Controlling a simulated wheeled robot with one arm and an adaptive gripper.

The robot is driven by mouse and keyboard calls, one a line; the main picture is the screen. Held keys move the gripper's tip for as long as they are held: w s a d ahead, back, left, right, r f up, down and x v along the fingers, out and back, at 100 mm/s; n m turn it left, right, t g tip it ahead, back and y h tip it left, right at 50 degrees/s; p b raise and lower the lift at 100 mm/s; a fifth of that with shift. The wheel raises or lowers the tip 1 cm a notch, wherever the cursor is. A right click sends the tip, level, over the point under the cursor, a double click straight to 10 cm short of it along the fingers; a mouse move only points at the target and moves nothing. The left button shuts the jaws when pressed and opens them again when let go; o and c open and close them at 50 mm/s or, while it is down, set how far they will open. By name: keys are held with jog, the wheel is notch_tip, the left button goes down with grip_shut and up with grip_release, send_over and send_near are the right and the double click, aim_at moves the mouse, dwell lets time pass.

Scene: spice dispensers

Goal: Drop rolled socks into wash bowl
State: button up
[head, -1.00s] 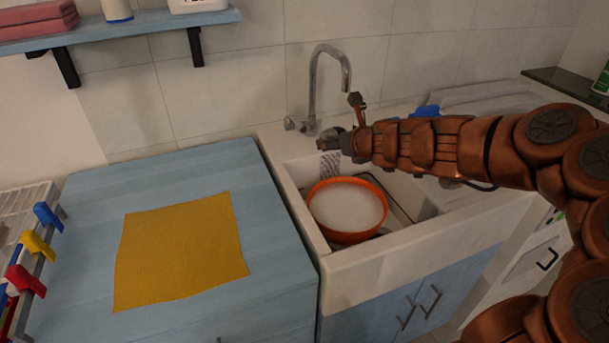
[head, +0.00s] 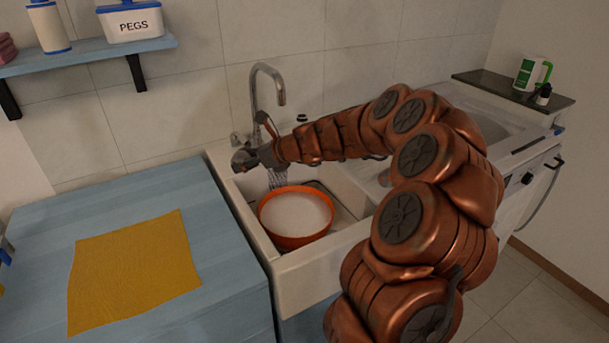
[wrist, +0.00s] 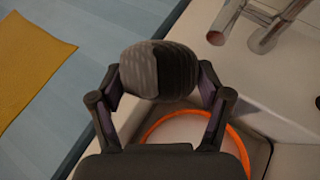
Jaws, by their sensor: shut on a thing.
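My gripper (head: 254,157) is shut on the rolled socks (wrist: 158,70), a grey and black ribbed ball held between both fingers in the wrist view. In the head view the socks (head: 240,161) are a small dark lump at the gripper's tip. The wash bowl (head: 268,229) is orange with whitish contents and stands in the sink. My gripper is above the sink's back left part, up and left of the bowl in the head view. In the wrist view the bowl's orange rim (wrist: 240,143) shows below and right of the socks, partly hidden by the gripper.
The tap (head: 281,94) rises close behind my gripper. A blue worktop (head: 220,270) with a yellow cloth (head: 130,268) lies left of the white sink (head: 310,276). A shelf (head: 90,54) with a pegs box (head: 130,22) hangs above. A grey striped patch (head: 277,178) shows behind the bowl.

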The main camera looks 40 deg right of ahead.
jog(key=s+d+f+n+g+y, duration=0.1)
jog(key=s+d+f+n+y, duration=0.3)
jog(key=s+d, duration=0.65)
notch_tip(320, 180, down, 7)
jog(key=w+d+m+h+b, duration=0.1)
jog(key=b, duration=0.4)
jog(key=shift+w+d+h, duration=0.2)
jog(key=shift+d+h, duration=0.15)
jog(key=shift+h, duration=0.05)
jog(key=o, duration=1.1)
jog(key=v, duration=1.2)
jog(key=shift+w+d+r, duration=0.1)
